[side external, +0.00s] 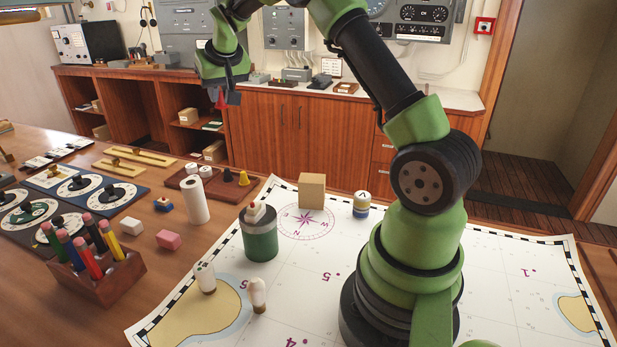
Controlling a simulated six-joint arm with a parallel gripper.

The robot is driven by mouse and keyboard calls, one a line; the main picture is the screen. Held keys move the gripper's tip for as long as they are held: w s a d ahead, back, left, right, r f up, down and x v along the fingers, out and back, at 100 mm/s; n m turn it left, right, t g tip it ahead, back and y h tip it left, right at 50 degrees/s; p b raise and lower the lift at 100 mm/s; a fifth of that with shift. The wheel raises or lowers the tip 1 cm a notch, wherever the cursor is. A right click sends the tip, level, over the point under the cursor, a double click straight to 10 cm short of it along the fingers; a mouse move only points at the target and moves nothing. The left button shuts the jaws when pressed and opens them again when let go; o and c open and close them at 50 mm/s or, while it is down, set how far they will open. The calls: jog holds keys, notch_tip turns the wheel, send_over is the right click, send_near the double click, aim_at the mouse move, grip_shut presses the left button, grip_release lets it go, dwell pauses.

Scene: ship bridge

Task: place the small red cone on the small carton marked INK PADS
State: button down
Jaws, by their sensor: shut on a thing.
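My gripper (227,97) hangs high at the upper left of the picture, pointing down in front of the wooden cabinets.
A green tin (260,238) with a small block on top stands left of the carton; a striped jar (361,205) stands right. A white cylinder (194,201), a tray with a yellow cone (244,178) and a pencil holder (97,275) are further left. The chart's right is clear.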

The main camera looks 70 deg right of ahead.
jog(key=s+d+f+m+g+h, duration=0.2)
jog(key=s+m+g+h, duration=0.15)
jog(key=s+m, duration=0.6)
jog(key=r+m+g+y, duration=0.2)
jog(key=m+g, duration=0.4)
jog(key=m, duration=0.2)
send_over(319, 175)
jog(key=w+a, duration=0.1)
jog(key=a, duration=0.1)
notch_tip(319, 175, down, 11)
jog(key=shift+w+a+r, duration=0.1)
jog(key=shift+w+r, duration=0.05)
jog(key=shift+r, duration=0.05)
jog(key=shift+t, duration=0.25)
jog(key=shift+f, duration=2.45)
jog(key=shift+f, duration=0.1)
jog(key=c, duration=1)
grip_release()
